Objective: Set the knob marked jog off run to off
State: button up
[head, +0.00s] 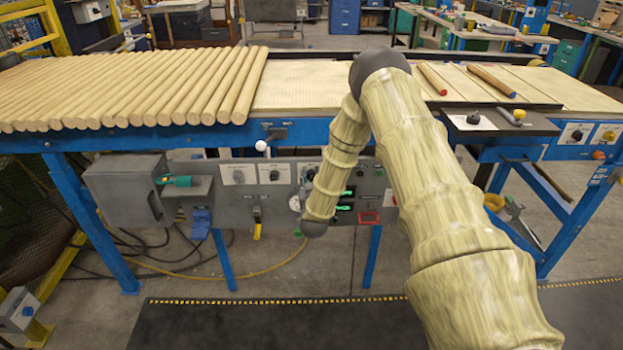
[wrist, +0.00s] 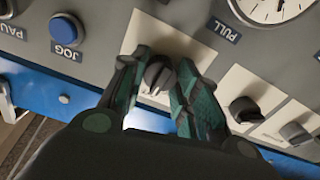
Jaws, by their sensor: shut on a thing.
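In the wrist view a dark knob (wrist: 156,75) stands on a pale plate (wrist: 188,44) on the grey panel. The green fingers of my gripper (wrist: 162,72) are on either side of this knob, closed on it. The fingers cover much of the plate, and no jog, off or run marking can be read, so the knob's setting cannot be told. In the head view my gripper cannot be made out; my arm covers part of the panel.
In the wrist view a blue button labelled JOG (wrist: 66,28), a dial gauge (wrist: 272,6) and another dark knob (wrist: 245,110) are near. In the head view the grey panel (head: 228,205) hangs under a blue-framed table carrying wooden rods (head: 165,85).

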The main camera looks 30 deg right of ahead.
jog(key=shift+n, duration=0.4)
jog(key=o, duration=1)
jog(key=v, duration=1.2)
jog(key=shift+s, duration=0.1)
jog(key=shift+f, duration=0.1)
